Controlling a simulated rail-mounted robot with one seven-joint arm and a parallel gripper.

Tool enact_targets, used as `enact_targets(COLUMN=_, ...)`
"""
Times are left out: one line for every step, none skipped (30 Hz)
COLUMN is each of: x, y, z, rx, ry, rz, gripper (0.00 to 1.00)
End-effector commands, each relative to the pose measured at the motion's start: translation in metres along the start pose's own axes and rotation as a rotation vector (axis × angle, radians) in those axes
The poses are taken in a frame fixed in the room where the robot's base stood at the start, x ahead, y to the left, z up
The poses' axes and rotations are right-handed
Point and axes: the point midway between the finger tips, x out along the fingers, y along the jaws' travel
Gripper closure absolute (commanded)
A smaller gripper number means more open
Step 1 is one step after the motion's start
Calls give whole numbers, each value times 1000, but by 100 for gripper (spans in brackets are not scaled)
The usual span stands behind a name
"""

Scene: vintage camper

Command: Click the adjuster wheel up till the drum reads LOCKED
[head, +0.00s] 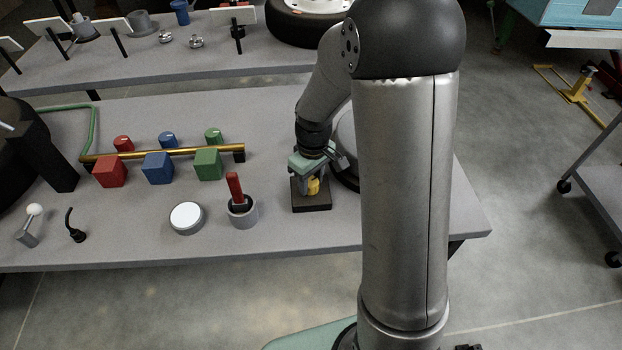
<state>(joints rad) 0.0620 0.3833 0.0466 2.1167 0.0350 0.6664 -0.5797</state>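A dark block-like base (312,207) stands on the grey bench right of centre, with a small yellow part (313,186) on it that looks like the adjuster wheel. My gripper (311,172) is directly above and around this part, pointing down, its teal body close to it. The fingers are small and partly hidden, so I cannot tell whether they touch the yellow part or are open or shut. A round grey and black object (346,150) sits behind, mostly hidden by my arm. No drum reading is legible.
A grey cup with a red-handled tool (236,196) and a white-topped round dish (187,217) stand left of the base. Farther left are red (110,172), blue (158,168) and green (208,165) cubes before a brass bar (165,152). The front bench strip is mostly clear.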

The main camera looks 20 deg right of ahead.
Motion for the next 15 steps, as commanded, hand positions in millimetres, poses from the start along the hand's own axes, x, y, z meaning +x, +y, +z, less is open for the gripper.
enact_targets(x=0, y=0, z=0, rx=2, ry=0, rz=0, gripper=84)
enact_targets(x=0, y=0, z=0, rx=4, ry=1, rz=0, gripper=84)
enact_targets(x=0, y=0, z=0, rx=9, ry=1, rz=0, gripper=84)
enact_targets(x=0, y=0, z=0, rx=15, ry=1, rz=0, gripper=84)
enact_targets(x=0, y=0, z=0, rx=23, ry=1, rz=0, gripper=84)
enact_targets(x=0, y=0, z=0, rx=34, ry=2, rz=0, gripper=84)
enact_targets(x=0, y=0, z=0, rx=45, ry=3, rz=0, gripper=84)
enact_targets(x=0, y=0, z=0, rx=58, ry=3, rz=-1, gripper=84)
enact_targets(x=0, y=0, z=0, rx=77, ry=4, rz=-1, gripper=84)
enact_targets(x=0, y=0, z=0, rx=94, ry=5, rz=-1, gripper=84)
enact_targets(x=0, y=-1, z=0, rx=112, ry=6, rz=-1, gripper=84)
enact_targets(x=0, y=-1, z=0, rx=137, ry=7, rz=0, gripper=84)
enact_targets(x=0, y=-1, z=0, rx=157, ry=8, rz=0, gripper=84)
enact_targets(x=0, y=-1, z=0, rx=178, ry=10, rz=0, gripper=84)
enact_targets(x=0, y=0, z=0, rx=207, ry=11, rz=0, gripper=84)
